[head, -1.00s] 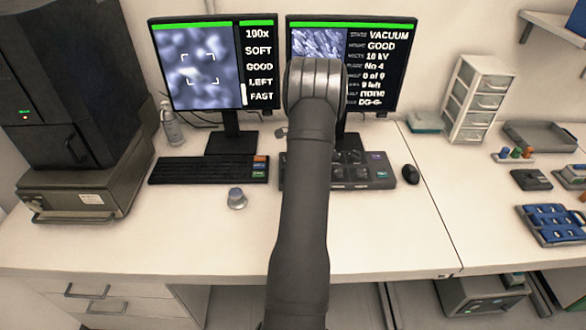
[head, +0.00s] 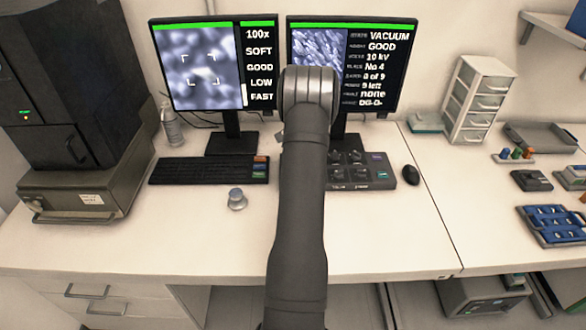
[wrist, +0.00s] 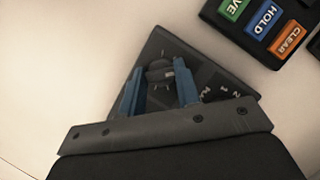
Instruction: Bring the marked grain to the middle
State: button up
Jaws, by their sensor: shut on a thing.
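The left monitor (head: 198,68) shows a blurred grey picture of grains with white corner brackets at its middle. Beside the picture it reads 100x, SOFT, GOOD, LOW, FAST. I cannot make out a mark on any grain. The control panel (head: 350,172) lies below the right monitor, partly behind my arm. In the wrist view, my gripper (wrist: 160,84) has its blue fingers on either side of a dark round knob (wrist: 160,70) near a corner of the panel, shut on it. White ticks surround the knob. The head view hides my gripper behind my arm.
The right monitor (head: 318,45) shows a sharper grain picture and status text, including VACUUM and GOOD. A keyboard (head: 205,170) with coloured keys lies left of the panel, a mouse (head: 411,175) right of it. A small round knob (head: 236,198) stands on the bench in front.

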jog(key=o, duration=1)
jog(key=shift+c, duration=0.2)
jog(key=v, duration=1.7)
jog(key=shift+r, duration=0.2)
jog(key=shift+d, duration=0.1)
